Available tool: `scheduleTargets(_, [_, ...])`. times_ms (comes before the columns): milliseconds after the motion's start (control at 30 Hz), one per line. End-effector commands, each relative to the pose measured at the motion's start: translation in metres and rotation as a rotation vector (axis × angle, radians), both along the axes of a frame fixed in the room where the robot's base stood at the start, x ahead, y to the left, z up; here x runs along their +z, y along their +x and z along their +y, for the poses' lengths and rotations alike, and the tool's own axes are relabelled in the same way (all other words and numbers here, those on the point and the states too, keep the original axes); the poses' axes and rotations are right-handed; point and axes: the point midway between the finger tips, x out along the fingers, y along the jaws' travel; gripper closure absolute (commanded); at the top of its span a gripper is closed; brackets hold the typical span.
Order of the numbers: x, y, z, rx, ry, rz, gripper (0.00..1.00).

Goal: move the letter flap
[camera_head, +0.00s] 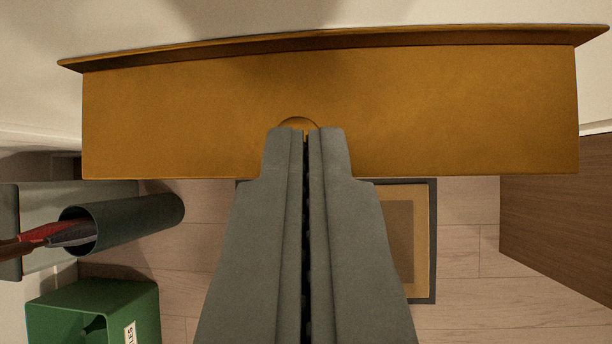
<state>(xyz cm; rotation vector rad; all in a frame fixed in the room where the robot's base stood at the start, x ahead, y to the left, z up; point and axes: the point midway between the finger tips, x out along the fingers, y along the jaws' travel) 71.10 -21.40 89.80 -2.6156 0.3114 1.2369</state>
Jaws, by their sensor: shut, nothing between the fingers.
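The letter flap (440,100) appears as a wide brass-orange panel across the upper half of the view, with a thin lip along its top edge. A small round knob or disc (298,123) shows near the middle of its lower edge. My gripper (306,135) is shut and empty, its two grey fingers side by side. The fingertips overlap the round piece in the picture and hide its lower part. I cannot tell whether they touch it.
At the left, a dark tube-shaped holder (140,220) has a red-and-dark item in it. Below it is a green box (120,300). A dark-framed mat or picture (432,240) lies behind my fingers. A brown wooden panel (560,220) stands at the right. Pale plank floor (470,265) shows between.

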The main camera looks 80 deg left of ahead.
Motion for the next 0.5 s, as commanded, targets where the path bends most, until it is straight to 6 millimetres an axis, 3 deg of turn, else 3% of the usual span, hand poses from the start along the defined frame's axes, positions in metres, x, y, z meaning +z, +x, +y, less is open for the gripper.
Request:
scheduleTargets(200, [-0.0126,0.0103,-0.0016,0.001,-0.001,0.000,1.00])
scheduleTargets(500, [-0.0142,0.0118,-0.0018,0.001,-0.001,-0.001,1.00])
